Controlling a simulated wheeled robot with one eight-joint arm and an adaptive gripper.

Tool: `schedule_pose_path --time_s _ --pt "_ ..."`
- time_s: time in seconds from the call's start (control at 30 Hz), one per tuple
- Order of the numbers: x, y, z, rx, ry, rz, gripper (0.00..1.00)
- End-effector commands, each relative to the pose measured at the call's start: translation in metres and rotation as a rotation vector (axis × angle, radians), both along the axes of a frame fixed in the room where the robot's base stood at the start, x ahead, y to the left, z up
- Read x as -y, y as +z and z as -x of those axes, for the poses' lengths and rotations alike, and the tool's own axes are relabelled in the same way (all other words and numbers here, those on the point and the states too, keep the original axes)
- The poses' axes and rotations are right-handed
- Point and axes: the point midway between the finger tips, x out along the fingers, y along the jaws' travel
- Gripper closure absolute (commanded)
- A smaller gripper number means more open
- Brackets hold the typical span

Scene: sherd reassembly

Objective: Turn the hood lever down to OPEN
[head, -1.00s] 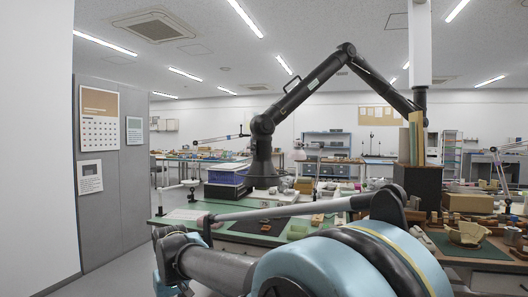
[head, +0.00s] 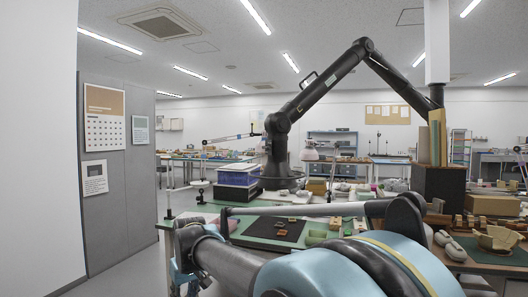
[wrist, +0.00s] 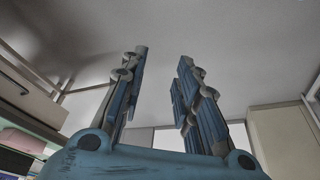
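A black jointed extraction arm (head: 318,92) rises over the bench in the head view, bends at the top and runs down to the right. Its lower left end is a dark flared hood (head: 282,183) near the bench top. A small bar-like handle (head: 309,79) shows on the upper tube; I cannot tell whether it is the lever, and no OPEN mark is readable. In the wrist view my gripper (wrist: 160,75) is open, its two fingers wide apart with nothing between them. It points at a plain grey surface, and no lever shows there.
The green bench (head: 205,213) holds a blue-white box (head: 237,182), a dark mat (head: 268,231) and several small pieces. A grey partition (head: 120,200) stands left, with open floor between it and the bench. A broken bowl (head: 498,239) lies at right.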

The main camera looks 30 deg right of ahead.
Motion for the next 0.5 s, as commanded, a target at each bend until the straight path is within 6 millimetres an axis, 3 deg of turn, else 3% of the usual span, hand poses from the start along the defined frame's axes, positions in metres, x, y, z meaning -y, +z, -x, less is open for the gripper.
schedule_pose_path --time_s 0.27,0.5 --pt "0.028 0.075 -0.13 0.387 0.295 0.168 0.71" --pt "0.09 0.155 -0.227 0.673 0.467 0.518 0.71"
